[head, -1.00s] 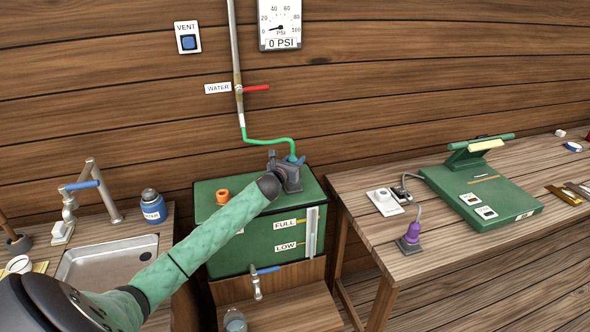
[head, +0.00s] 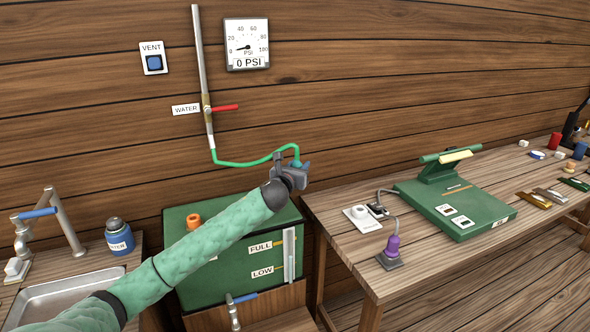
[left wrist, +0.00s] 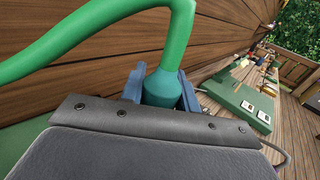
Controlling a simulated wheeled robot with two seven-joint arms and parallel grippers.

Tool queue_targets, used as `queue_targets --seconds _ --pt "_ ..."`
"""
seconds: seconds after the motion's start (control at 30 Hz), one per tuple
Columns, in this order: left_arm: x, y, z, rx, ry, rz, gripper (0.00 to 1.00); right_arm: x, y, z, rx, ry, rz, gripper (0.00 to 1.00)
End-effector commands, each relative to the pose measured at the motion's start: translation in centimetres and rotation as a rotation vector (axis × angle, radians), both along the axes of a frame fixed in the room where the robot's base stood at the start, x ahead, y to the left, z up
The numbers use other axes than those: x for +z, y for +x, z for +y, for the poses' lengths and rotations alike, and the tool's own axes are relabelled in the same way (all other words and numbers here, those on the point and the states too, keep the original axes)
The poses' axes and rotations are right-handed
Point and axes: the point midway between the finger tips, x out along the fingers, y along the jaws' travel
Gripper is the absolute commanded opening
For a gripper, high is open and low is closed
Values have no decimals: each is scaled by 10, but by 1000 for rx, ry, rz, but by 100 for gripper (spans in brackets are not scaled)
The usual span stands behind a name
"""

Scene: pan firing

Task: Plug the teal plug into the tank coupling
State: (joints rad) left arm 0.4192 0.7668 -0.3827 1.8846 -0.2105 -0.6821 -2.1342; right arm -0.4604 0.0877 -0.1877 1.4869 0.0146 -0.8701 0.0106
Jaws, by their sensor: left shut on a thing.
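My left gripper (head: 301,172) is shut on the teal plug (head: 296,163), above the right back part of the green tank (head: 228,268). In the left wrist view, the teal plug (left wrist: 163,88) sits between the blue fingers (left wrist: 160,92), with the green hose (left wrist: 181,40) rising from its back. The hose (head: 235,163) runs to the water pipe on the wall. An orange ring, seemingly the tank coupling (head: 194,221), stands on the tank's top at left, apart from the plug. The plug's lower end is hidden. My right gripper is not in view.
A red-handled water valve (head: 222,108) is on the wall pipe. A sink (head: 60,296) and a blue water bottle (head: 119,238) are at left. The right table holds a green press (head: 455,207) and a purple plug (head: 392,245).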

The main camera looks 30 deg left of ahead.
Motion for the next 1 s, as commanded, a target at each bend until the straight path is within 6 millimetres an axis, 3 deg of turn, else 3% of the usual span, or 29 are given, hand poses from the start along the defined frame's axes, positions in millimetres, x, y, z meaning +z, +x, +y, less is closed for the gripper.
queue_targets --seconds 1.0 --pt "23 0 0 0 2 0 8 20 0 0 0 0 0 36"
